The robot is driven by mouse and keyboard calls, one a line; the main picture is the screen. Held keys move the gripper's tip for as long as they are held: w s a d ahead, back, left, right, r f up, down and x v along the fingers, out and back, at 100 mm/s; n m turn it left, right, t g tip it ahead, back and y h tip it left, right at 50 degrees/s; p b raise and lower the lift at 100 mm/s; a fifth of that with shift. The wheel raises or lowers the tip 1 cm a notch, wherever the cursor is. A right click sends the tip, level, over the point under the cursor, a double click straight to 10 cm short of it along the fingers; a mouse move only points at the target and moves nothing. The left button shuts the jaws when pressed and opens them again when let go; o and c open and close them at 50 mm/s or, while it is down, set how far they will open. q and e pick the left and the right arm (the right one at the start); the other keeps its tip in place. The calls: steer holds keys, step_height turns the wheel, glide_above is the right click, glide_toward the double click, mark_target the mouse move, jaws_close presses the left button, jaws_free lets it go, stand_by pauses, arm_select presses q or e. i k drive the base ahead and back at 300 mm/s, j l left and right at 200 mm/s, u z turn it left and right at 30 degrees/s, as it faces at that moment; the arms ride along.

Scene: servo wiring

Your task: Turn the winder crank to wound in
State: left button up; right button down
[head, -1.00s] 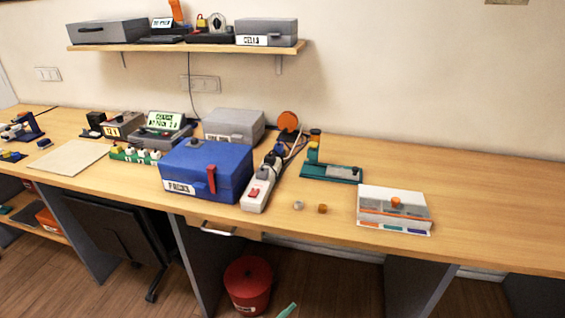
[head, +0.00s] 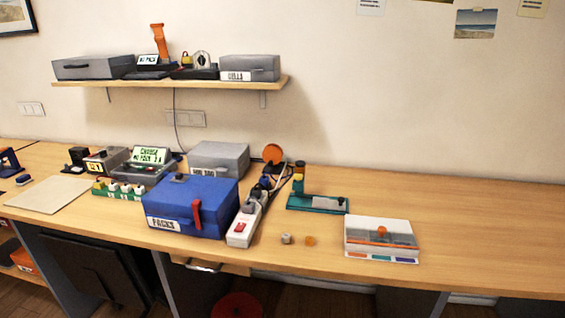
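An orange round disc (head: 273,153), which looks like the reel of the winder, stands upright at the back of the bench beside the grey box. Dark and pale cables run near it toward the white power strip (head: 246,220). A crank handle on it is too small to tell, and so is its turn position. Neither of my grippers is in view.
A blue box (head: 190,208) marked PACKS stands left of the strip, with a grey box (head: 219,158) behind it. A teal fixture (head: 318,204) and a white-and-grey case (head: 381,240) stand to the right. The bench's right side is clear. A shelf (head: 180,84) hangs above.

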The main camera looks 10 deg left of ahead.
mark_target(273, 154)
steer(key=j+z, duration=0.3)
steer(key=z, duration=0.2)
steer(key=j+z, duration=0.3)
steer(key=z, duration=0.15)
steer(key=j+z, duration=0.25)
steer(key=j, duration=0.2)
steer(key=k+j+z, duration=0.2)
steer(key=j, duration=0.25)
steer(key=k+j, duration=0.1)
steer(key=j, duration=0.35)
steer(key=k+j, duration=0.15)
steer(key=j, duration=0.25)
steer(key=k+j+z, duration=0.1)
steer(key=j, duration=0.35)
steer(key=k+j, duration=0.15)
steer(key=j, duration=0.3)
